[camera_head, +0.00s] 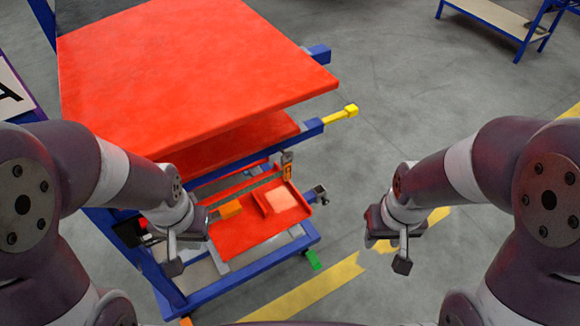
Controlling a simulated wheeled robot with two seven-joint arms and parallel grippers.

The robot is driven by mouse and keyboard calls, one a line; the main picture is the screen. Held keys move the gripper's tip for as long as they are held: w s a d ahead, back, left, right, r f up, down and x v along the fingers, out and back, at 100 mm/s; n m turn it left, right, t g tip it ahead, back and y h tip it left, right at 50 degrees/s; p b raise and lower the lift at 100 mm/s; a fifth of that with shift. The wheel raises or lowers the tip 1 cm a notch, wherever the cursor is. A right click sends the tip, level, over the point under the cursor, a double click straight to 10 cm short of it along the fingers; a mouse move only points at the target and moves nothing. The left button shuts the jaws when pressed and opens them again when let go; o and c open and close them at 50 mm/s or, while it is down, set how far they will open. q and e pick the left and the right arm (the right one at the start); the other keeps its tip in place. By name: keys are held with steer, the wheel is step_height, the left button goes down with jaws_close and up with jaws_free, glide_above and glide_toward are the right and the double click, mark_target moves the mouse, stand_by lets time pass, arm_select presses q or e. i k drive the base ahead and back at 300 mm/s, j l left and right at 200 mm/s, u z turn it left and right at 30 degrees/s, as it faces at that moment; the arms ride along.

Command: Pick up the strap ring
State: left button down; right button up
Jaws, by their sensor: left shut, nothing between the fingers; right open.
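I cannot pick out a strap ring for certain. A small orange piece (287,172) hangs at a grey bracket on the right side of the cart, above the lower tray, too small to make out. My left gripper (172,264) is shut and empty, in front of the cart and left of the lower tray. My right gripper (402,264) is open and empty over the floor, well right of the cart.
A yellow-tipped handle (341,114) juts right. Grey floor (400,100) right of the cart is clear.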

mark_target(286, 166)
steer(key=i+l+u, duration=0.15)
steer(key=l, duration=0.2)
steer(key=i+l+u, duration=0.1)
steer(key=l, duration=0.2)
steer(key=i+l+u, duration=0.15)
steer(key=l, duration=0.2)
steer(key=l+u, duration=0.15)
steer(key=l, duration=0.25)
steer(key=u, duration=1.5)
steer(key=i+l, duration=0.05)
